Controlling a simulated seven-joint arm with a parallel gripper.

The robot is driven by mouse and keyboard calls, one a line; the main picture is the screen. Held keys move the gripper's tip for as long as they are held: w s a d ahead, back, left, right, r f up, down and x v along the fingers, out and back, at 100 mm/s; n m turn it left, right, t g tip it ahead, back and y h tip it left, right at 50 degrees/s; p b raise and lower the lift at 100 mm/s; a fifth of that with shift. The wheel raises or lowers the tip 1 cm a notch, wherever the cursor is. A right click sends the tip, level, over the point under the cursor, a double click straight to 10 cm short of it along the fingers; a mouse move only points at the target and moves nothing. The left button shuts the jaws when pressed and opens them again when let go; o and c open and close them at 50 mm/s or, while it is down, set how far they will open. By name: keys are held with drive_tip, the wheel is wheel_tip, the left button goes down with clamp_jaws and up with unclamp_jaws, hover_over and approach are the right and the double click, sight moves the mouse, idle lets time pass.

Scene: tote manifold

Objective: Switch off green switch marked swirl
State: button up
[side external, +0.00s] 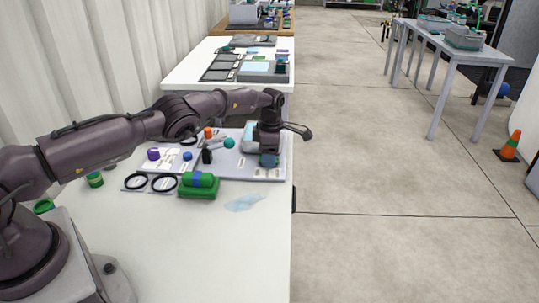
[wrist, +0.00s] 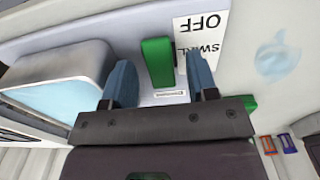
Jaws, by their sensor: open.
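In the wrist view, a green switch (wrist: 157,62) stands on a pale panel, with a white label (wrist: 200,38) reading SWIRL OFF upside down beside it. My gripper (wrist: 161,80) is open. Its two blue fingers lie one on each side of the switch, with gaps visible; I cannot tell whether either finger touches it. In the side external view, my gripper (side external: 268,160) points down at the right part of the panel (side external: 232,168), and the switch cannot be made out there.
A box with a light blue face (wrist: 55,72) stands left of the fingers in the wrist view. In the side view, a green block with a blue band (side external: 199,184) and black rings (side external: 164,184) lie in front of the panel. Bare white tabletop (side external: 200,250) is nearer.

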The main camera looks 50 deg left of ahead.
sight(258, 165)
wheel_tip(258, 165, up, 13)
drive_tip(key=shift+w+d, duration=0.2)
drive_tip(key=shift+f, duration=0.15)
drive_tip(key=s+a+f+m, duration=0.2)
drive_tip(key=s+m, duration=0.1)
drive_tip(key=m, duration=0.4)
drive_tip(key=s+d+r+m, duration=0.4)
drive_tip(key=s+r+m, duration=0.7)
drive_tip(key=s+r, duration=0.15)
drive_tip(key=s+d+r+m+t, duration=0.2)
drive_tip(key=s+r+m, duration=0.1)
drive_tip(key=s, duration=0.4)
drive_tip(key=s+d+r+m+t, duration=0.2)
drive_tip(key=s+d+r+m, duration=0.1)
drive_tip(key=s, duration=0.5)
drive_tip(key=s+d+r+m+t, duration=0.1)
drive_tip(key=s+d+r+m, duration=0.2)
drive_tip(key=s, duration=0.5)
drive_tip(key=shift+d+r+t, duration=0.2)
drive_tip(key=shift+r+t, duration=0.05)
drive_tip(key=shift+t, duration=0.15)
